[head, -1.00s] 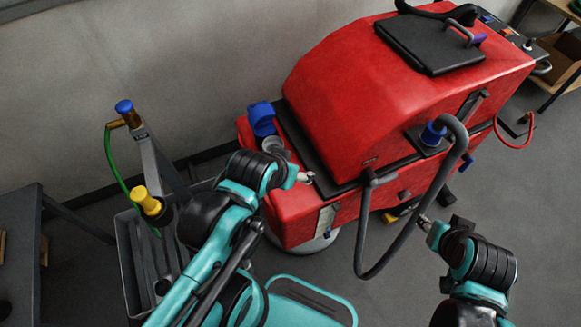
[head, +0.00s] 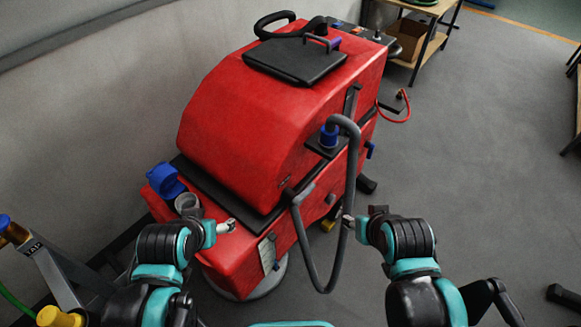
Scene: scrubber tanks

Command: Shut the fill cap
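The blue fill cap (head: 165,181) stands open, tilted up beside the grey filler neck (head: 186,202) on the rear left corner of the red scrubber (head: 235,130). The mouth of the neck is uncovered. My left gripper (head: 229,226) is just right of and below the neck in the head view, over the red body, apart from the cap. My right gripper (head: 347,222) is beside the grey hanging hose; whether it touches it I cannot tell. Both sets of fingers are too small to read as open or shut.
The grey hose (head: 318,280) loops down from a blue fitting (head: 329,136). A wooden shelf (head: 425,45) is at the back right. The floor on the right is mostly clear.

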